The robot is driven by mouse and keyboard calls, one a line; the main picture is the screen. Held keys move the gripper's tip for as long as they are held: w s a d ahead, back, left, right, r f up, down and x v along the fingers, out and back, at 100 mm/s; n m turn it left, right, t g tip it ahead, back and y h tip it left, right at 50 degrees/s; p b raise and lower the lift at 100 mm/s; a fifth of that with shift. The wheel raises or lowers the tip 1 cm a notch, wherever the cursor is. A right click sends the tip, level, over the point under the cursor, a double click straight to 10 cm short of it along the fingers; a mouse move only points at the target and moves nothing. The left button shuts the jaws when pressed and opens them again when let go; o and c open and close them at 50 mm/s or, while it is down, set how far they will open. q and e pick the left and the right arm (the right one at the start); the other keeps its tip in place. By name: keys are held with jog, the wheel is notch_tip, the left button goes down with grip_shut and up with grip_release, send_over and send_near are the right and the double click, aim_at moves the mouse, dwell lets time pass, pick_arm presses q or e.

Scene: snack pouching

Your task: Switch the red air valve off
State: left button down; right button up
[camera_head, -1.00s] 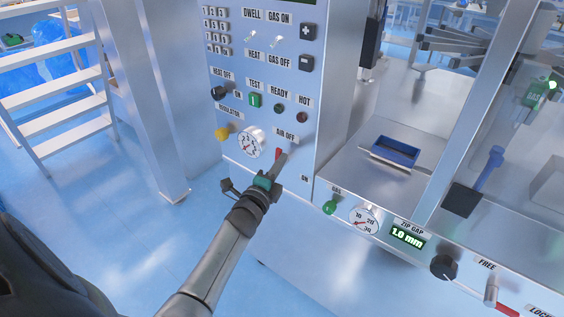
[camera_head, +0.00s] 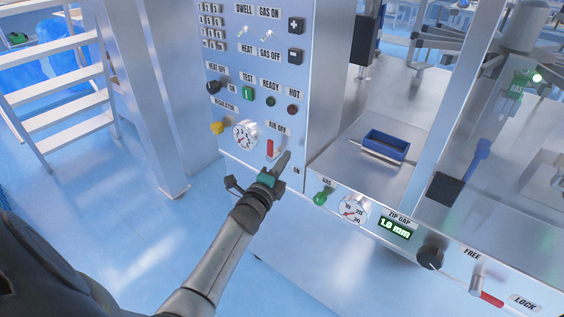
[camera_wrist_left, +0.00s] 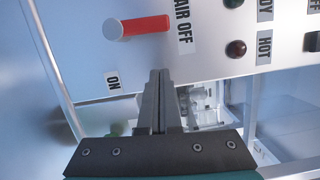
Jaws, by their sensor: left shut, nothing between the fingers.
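The red air valve handle (camera_head: 270,147) is on the lower part of the upright metal panel. It points up toward the AIR OFF label (camera_head: 279,128), away from the ON label (camera_head: 296,170). In the left wrist view the red handle (camera_wrist_left: 142,26) lies nearly level, its free end at the AIR OFF label (camera_wrist_left: 184,24); the ON label (camera_wrist_left: 113,82) is off to its side. My left gripper (camera_head: 284,156) is shut and empty just right of the handle. Its closed fingertips (camera_wrist_left: 159,76) show apart from the handle. My right gripper is not in view.
A gauge (camera_head: 245,135) and yellow regulator knob (camera_head: 217,127) sit left of the valve. Buttons and lamps are above it. A green gas knob (camera_head: 321,197) is on the lower right front. A blue tray (camera_head: 386,145) stands on the machine deck. White stairs (camera_head: 60,90) are at left.

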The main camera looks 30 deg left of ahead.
pick_arm(q)
jog(key=s+d+p, duration=0.1)
jog(key=s, duration=0.9)
jog(key=shift+d, duration=0.25)
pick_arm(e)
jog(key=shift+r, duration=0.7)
pick_arm(q)
jog(key=shift+f, duration=0.2)
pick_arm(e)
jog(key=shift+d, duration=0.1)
